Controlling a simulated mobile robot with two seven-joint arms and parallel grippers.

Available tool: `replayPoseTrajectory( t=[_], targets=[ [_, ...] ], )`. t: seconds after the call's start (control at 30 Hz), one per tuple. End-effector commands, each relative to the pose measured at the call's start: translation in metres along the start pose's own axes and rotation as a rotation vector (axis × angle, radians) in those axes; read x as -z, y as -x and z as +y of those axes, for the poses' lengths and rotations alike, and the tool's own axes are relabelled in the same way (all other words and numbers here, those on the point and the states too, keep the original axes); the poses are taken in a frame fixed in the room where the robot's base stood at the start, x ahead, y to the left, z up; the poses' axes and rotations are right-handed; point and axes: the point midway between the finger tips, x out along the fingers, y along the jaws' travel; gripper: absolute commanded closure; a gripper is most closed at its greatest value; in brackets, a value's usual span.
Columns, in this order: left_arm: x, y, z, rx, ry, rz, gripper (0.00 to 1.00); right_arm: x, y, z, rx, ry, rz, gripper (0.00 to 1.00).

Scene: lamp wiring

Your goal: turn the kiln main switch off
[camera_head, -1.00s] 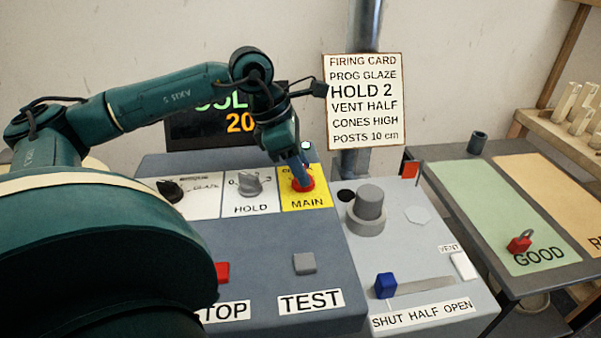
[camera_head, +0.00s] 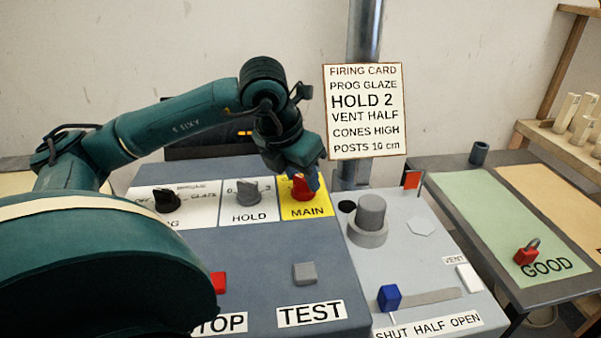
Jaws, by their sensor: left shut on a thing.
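The kiln main switch is a red knob (camera_head: 302,190) on a yellow plate (camera_head: 306,212) marked MAIN, at the upper right of the grey-blue control panel (camera_head: 250,255). My left gripper (camera_head: 303,178) reaches down from above and is shut on the red knob. The gripper and wrist hide the knob's top and the plate's upper markings, so its pointer setting cannot be read. The display (camera_head: 205,145) behind my left arm now shows no green text, only a small orange patch. My right gripper is not in view.
Left of the red knob are the grey HOLD knob (camera_head: 247,191) and a black program knob (camera_head: 166,200). A grey TEST button (camera_head: 304,273) and a red STOP button (camera_head: 219,282) sit lower. The vent panel with a blue slider (camera_head: 389,297) is at right.

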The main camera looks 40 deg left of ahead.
Motion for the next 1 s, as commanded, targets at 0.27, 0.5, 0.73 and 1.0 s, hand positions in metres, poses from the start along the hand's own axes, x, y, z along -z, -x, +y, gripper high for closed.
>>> replayPoseTrajectory(
  t=[0.27, 0.5, 0.73, 1.0],
  targets=[
    [0.0007, 0.0001, -0.0006, -0.03, 0.072, 0.003, 0.86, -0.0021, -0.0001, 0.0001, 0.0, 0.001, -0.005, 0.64],
    [0.0009, -0.0002, -0.0006, -0.035, 0.085, 0.004, 0.86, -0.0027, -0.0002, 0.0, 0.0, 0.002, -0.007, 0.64],
    [0.001, -0.0004, -0.0006, -0.035, 0.085, 0.004, 0.86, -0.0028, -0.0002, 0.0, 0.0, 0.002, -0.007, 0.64],
    [0.0007, -0.0003, -0.0006, -0.034, 0.084, 0.003, 0.42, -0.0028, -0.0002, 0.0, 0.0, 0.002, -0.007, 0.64]
  ],
)
